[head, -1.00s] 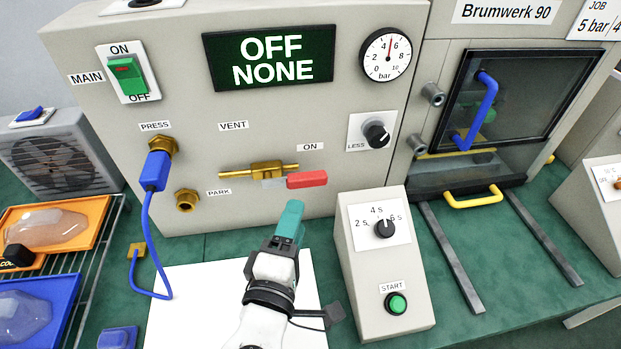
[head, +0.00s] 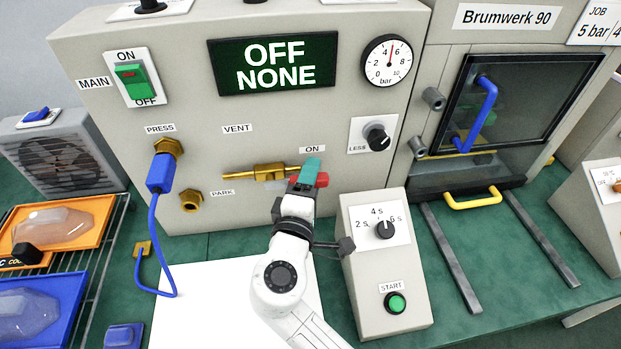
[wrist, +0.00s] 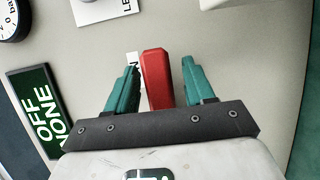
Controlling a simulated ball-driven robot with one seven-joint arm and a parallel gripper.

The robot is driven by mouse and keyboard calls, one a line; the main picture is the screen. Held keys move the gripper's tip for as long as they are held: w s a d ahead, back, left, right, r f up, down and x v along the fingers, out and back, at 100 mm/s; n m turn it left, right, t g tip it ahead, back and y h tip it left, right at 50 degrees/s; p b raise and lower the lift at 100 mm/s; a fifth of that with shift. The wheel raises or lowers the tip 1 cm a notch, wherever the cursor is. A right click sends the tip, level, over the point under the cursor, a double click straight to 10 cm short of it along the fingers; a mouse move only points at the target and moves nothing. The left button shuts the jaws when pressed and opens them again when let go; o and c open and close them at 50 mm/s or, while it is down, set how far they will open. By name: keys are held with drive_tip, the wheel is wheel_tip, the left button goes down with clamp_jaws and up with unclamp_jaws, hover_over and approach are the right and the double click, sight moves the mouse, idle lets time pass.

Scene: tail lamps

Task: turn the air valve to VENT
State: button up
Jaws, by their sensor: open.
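The air valve is a brass fitting (head: 255,172) on the grey panel, with VENT marked above its left part and ON above its right end. Its red lever handle (head: 322,180) points right, under the ON label; my gripper covers much of it in the head view. In the wrist view the red handle (wrist: 157,78) stands between the teal fingers of my gripper (wrist: 160,82), with a gap on either side. My gripper (head: 311,170) is open around the handle and not closed on it. The display (head: 272,64) reads OFF NONE.
A blue hose plug (head: 160,172) sits in the PRESS port at left, above the empty PARK port (head: 191,201). A timer box (head: 378,270) with a START button stands right of my arm. A pressure gauge (head: 387,60) and a LESS knob (head: 377,138) are on the panel above right.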

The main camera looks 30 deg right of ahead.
drive_tip(key=shift+c, duration=0.4)
clamp_jaws()
